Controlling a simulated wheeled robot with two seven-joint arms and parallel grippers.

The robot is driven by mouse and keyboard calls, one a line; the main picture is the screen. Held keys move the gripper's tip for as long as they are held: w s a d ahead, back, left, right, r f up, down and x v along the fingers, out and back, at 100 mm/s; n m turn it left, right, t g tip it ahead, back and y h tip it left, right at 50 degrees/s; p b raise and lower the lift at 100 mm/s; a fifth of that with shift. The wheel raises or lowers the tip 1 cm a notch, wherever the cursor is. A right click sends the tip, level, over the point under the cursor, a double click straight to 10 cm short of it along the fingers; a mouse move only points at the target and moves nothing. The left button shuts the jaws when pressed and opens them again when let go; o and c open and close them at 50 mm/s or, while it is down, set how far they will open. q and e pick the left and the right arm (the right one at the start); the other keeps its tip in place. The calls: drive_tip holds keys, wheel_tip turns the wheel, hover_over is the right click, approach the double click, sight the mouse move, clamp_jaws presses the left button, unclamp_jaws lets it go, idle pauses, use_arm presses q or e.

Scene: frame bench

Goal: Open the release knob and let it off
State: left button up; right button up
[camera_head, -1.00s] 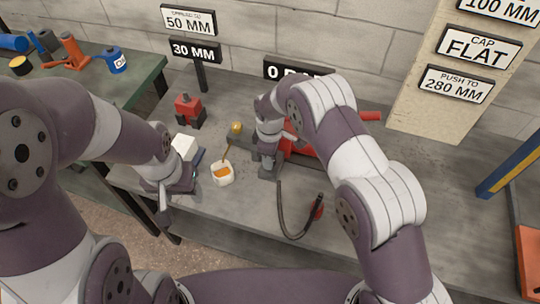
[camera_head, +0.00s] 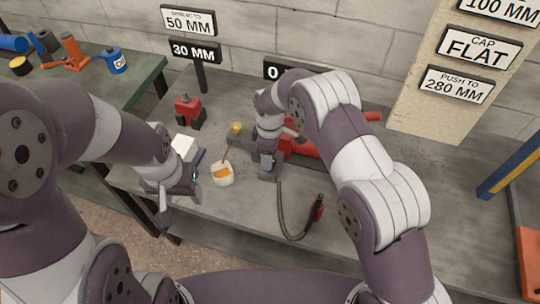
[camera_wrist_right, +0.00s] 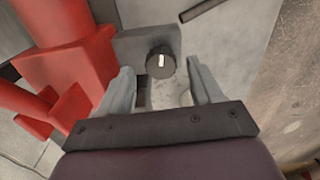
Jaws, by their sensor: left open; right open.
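The release knob (camera_wrist_right: 160,62) is a small dark round knob with a white mark, on the grey block of the red pump (camera_wrist_right: 75,60) in the right wrist view. My right gripper (camera_wrist_right: 160,68) is open, with one finger on each side of the knob and a gap visible on both sides. In the head view the right arm hides the knob and much of the red pump (camera_head: 303,147). My left gripper (camera_head: 180,196) is open and empty over the bench's front left edge, apart from the pump.
A white cup (camera_head: 222,175) with an orange patch stands between my grippers. A dark hose with a red end (camera_head: 318,210) lies right of the right gripper. A red-and-black block (camera_head: 189,112) stands behind. The bench's right side is clear.

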wheel_tip(320, 180, up, 11)
drive_tip(key=shift+b, duration=0.4)
drive_tip(key=s+d+r+m, duration=0.2)
drive_tip(key=s+d+m, duration=0.5)
drive_tip(key=s+d, duration=0.2)
drive_tip(key=s+d+r+m+t+p, duration=0.1)
drive_tip(key=s+d+r+m, duration=0.1)
drive_tip(key=s+d+m, duration=0.6)
drive_tip(key=s+d, duration=0.1)
drive_tip(key=s, duration=0.3)
drive_tip(key=shift+r, duration=0.2)
drive_tip(key=shift+s+d, duration=0.1)
drive_tip(key=shift+s, duration=0.05)
idle(0.4)
